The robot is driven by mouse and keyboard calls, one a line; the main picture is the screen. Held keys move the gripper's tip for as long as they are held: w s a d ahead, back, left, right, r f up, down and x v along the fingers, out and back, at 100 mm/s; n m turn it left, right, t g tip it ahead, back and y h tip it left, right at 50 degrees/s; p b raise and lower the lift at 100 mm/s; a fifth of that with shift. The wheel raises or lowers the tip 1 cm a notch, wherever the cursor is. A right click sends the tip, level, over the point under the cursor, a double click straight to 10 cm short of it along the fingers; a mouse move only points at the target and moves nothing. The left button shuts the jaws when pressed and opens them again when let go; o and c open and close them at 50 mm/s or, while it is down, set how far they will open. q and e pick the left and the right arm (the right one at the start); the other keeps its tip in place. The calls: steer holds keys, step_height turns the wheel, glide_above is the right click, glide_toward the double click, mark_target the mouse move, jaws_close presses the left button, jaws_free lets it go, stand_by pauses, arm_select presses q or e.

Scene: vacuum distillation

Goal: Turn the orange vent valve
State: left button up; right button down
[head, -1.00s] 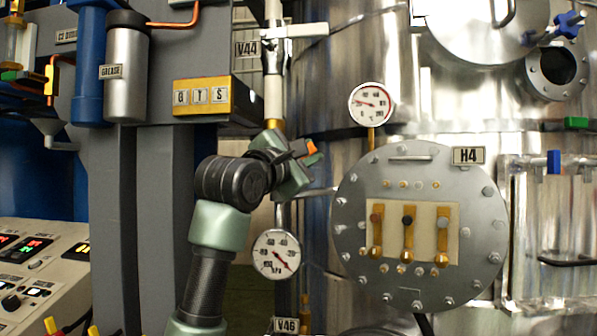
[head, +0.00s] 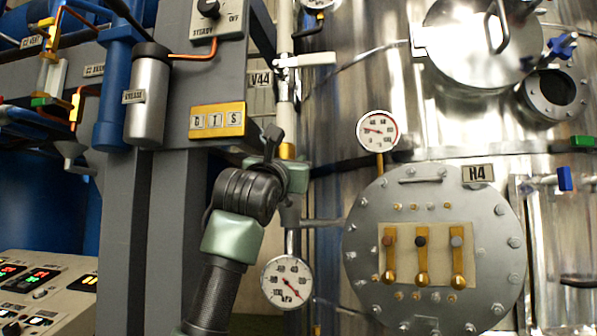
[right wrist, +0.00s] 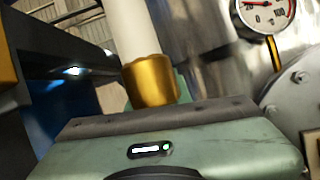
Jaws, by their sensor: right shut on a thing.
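My right gripper (head: 273,142) is at the white vertical pipe, beside its brass collar (head: 287,151), below the V44 label. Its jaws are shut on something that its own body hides. No orange part of the vent valve shows now; the orange handle was at the jaws in the earlier head view. In the right wrist view the green gripper body (right wrist: 200,140) fills the bottom, and the brass collar (right wrist: 150,82) stands just behind its dark edge. The fingertips are hidden there. My left gripper is not in view.
A white lever (head: 305,60) crosses the pipe above. A dial gauge (head: 377,130) is to the right, and another gauge (head: 287,281) hangs below the gripper. The round H4 flange (head: 490,230) is at right. A grey cylinder (head: 148,98) and yellow G-T-S block (head: 217,119) are at left.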

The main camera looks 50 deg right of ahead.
steer(key=shift+w+a+n, duration=0.1)
steer(key=shift+w+n, duration=0.1)
steer(key=shift+n, duration=0.2)
steer(key=c, duration=1.3)
jaws_free()
steer(key=shift+s+a+f+b, duration=0.15)
steer(key=shift+a+f+b, duration=0.1)
steer(key=shift+a+b, duration=0.2)
steer(key=b+v, duration=0.2)
steer(key=v, duration=0.4)
steer(key=shift+s+a+f, duration=0.1)
steer(key=shift+s+a, duration=0.1)
steer(key=shift+a, duration=0.1)
